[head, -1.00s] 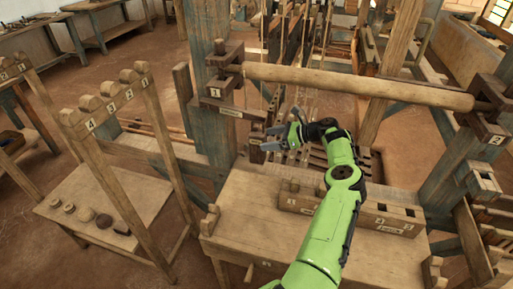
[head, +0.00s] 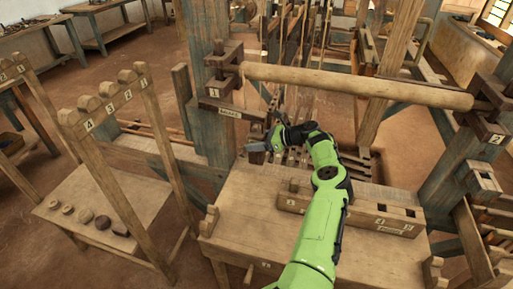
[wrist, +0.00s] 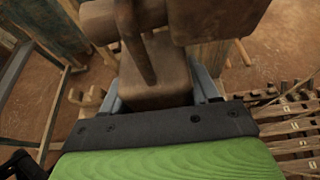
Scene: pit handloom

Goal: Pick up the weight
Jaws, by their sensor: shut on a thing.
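I cannot tell whether the block still hangs on the lever. Its underside is hidden in the wrist view.
A side table (head: 75,195) with several round pieces stands at the left. The wooden bench (head: 250,225) with a slotted box (head: 350,213) lies under my arm. The thick roller (head: 355,86) and loom post (head: 205,90) are close to the gripper.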

